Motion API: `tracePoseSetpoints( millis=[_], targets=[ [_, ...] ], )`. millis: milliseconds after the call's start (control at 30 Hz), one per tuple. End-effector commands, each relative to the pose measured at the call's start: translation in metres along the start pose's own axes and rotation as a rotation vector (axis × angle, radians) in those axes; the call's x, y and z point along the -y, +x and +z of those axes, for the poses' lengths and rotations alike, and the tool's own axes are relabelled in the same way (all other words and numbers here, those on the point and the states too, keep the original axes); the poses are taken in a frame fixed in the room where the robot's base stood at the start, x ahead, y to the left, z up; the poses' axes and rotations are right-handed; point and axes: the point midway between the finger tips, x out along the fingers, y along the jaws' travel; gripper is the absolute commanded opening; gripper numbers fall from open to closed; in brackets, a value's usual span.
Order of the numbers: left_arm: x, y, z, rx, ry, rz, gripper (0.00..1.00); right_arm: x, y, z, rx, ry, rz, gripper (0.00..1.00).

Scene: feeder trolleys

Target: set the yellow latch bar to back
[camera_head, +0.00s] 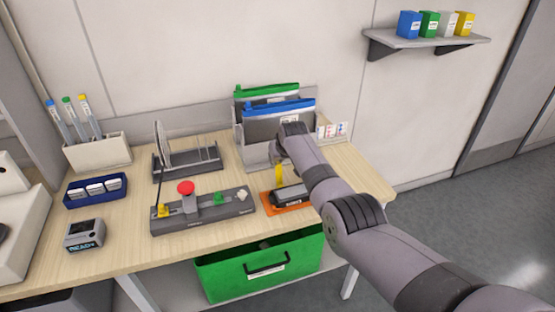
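A yellow upright bar (279,176) stands at the back left end of a black device (288,195) on an orange base (270,208), on the right part of the table. It looks like the latch bar; my arm is close beside it and hides part of the area. My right gripper (281,150) is above the bar, at the end of the arm coming from the lower right. Its fingers are mostly hidden, so I cannot tell whether it touches the bar. A grey control panel (205,222) to the left also carries a small yellow part (162,211). My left gripper is out of view.
A grey file holder (257,158) with green and blue folders stands behind my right gripper. A dark rack (187,161), a pen holder (98,154), a blue tray (95,191) and a small display device (84,235) are left. A green bin (218,280) sits below.

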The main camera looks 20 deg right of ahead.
Motion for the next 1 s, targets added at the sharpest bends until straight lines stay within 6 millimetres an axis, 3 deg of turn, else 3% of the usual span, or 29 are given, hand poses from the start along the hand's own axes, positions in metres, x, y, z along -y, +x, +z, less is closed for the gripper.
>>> tracePoseSetpoints(
  millis=[33,67,333,767,1000],
  targets=[
    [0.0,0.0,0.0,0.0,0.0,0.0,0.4,0.0,-0.003,-0.007,-0.017,-0.003,0.0,0.0],
    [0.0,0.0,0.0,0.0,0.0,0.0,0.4,0.0,-0.003,-0.007,-0.018,-0.003,0.0,0.17],
    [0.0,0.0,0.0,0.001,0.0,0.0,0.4,0.0,-0.002,-0.004,-0.01,-0.001,0.0,0.35],
    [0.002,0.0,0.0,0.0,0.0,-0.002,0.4,0.0,-0.003,-0.002,-0.006,0.0,0.0,0.37],
    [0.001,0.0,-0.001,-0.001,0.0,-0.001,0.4,0.0,-0.02,-0.002,-0.007,0.0,0.0,0.37]
  ],
)
